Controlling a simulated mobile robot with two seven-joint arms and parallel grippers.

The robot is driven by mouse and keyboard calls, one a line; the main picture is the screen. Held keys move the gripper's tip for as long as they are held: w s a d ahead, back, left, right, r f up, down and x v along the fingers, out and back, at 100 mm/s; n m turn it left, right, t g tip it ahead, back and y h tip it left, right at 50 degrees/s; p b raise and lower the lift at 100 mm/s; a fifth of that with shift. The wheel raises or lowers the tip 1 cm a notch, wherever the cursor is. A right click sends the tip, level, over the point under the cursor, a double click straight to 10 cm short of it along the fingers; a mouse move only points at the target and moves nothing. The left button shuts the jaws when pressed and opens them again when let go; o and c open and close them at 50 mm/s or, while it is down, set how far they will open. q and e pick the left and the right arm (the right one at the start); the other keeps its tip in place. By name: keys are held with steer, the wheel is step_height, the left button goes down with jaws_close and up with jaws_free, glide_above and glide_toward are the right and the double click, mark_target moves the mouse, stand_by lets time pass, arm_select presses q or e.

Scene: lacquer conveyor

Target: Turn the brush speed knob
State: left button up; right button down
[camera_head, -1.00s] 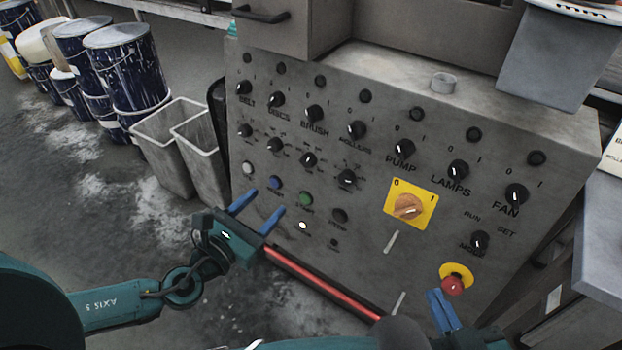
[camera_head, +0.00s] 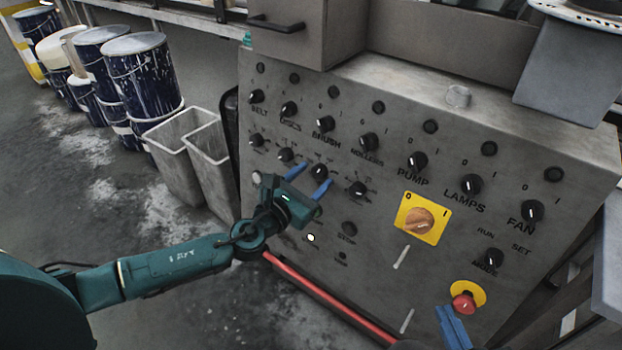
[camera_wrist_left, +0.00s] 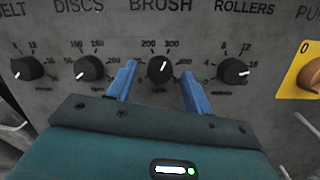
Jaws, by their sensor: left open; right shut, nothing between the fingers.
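The brush speed knob (camera_head: 319,171) is the black dial with a white pointer in the lower knob row, under the BRUSH label. It also shows in the left wrist view (camera_wrist_left: 160,69), with a numbered scale around it and its pointer up and slightly right. My left gripper (camera_head: 308,177) is open, its two blue fingers on either side of the knob in that view; I cannot tell whether they touch it. My right gripper (camera_head: 453,328) is shut and empty at the bottom of the head view, below the red stop button.
Neighbouring dials sit close by, the discs dial (camera_wrist_left: 89,68) to the left and the rollers dial (camera_wrist_left: 233,71) to the right. A yellow-backed orange switch (camera_head: 420,220) and a red stop button (camera_head: 465,302) are further right. A red rail (camera_head: 325,298) runs along the panel's lower edge.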

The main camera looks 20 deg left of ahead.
arm_select(q)
steer(key=c, duration=1)
